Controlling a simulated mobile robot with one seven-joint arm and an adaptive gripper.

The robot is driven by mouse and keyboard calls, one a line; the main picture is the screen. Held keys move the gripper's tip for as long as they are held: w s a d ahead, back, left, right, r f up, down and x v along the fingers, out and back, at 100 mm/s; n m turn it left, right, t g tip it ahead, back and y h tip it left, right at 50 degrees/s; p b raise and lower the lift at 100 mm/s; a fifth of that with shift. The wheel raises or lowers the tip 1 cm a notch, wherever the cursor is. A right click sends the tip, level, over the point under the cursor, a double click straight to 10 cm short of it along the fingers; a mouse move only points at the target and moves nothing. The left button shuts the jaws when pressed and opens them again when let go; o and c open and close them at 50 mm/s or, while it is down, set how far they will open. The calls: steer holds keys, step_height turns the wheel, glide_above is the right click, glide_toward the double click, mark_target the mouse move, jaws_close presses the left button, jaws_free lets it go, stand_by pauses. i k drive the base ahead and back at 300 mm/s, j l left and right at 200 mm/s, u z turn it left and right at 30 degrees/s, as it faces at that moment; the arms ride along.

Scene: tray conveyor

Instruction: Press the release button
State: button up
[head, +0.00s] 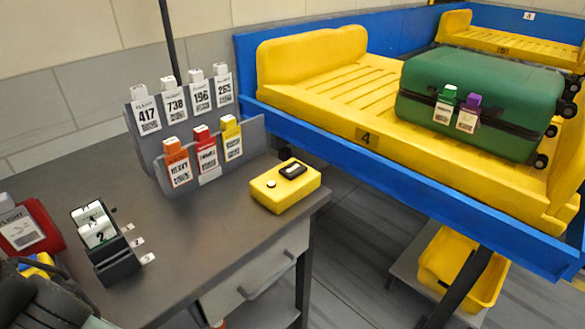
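A yellow box (272,199) sits on the front right part of the grey desk, near its right edge. A small round white button (271,184) is on its top face. A black piece with a pale window (293,170) lies on the same face, right of the button. Nothing touches the box. A dark jointed shape at the lower left corner looks like my gripper (42,298), cut off by the frame. It is far to the left of the box. Its fingers do not show clearly, so I cannot tell whether it is open or shut.
A grey rack (144,149) holds numbered and coloured tags behind the box. A black holder (113,262) and a red tagged item (30,228) stand left. A blue-framed conveyor (400,178) carries yellow tray 4 (312,50) with a green suitcase (480,95). The desk's middle is clear.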

mark_target(295, 169)
steer(key=i+l, duration=0.2)
steer(key=l, duration=0.15)
steer(key=i+l+z, duration=0.1)
steer(key=l, duration=0.3)
steer(key=i+l, duration=0.45)
steer(key=l, duration=0.25)
steer(key=z, duration=0.05)
